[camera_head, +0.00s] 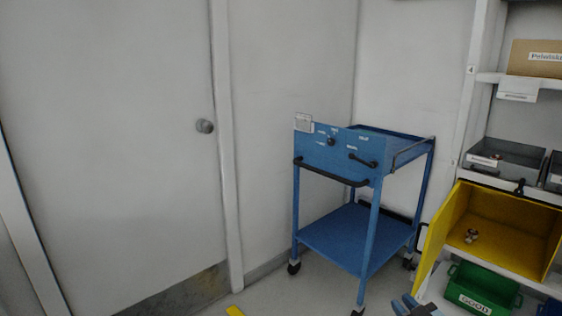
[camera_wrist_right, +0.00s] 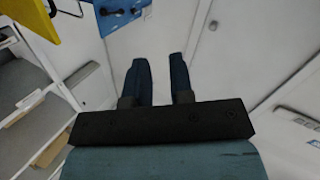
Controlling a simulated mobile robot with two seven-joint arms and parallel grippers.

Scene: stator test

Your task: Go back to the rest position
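My right gripper (camera_head: 411,304) just enters the bottom edge of the head view, at the lower right, in front of the blue trolley and left of the shelf. In the right wrist view the same gripper (camera_wrist_right: 160,62) points away from the camera. Its two blue-grey fingers stand apart, with only pale background between them and nothing held. My left gripper is in neither view.
A blue trolley (camera_head: 330,236) stands by the wall. Right of it, a shelf holds a yellow bin (camera_head: 499,218) with a small item (camera_head: 471,236) inside, a green "GOOD" crate (camera_head: 483,288) and a grey tray (camera_head: 507,160). A closed door (camera_head: 110,150) fills the left.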

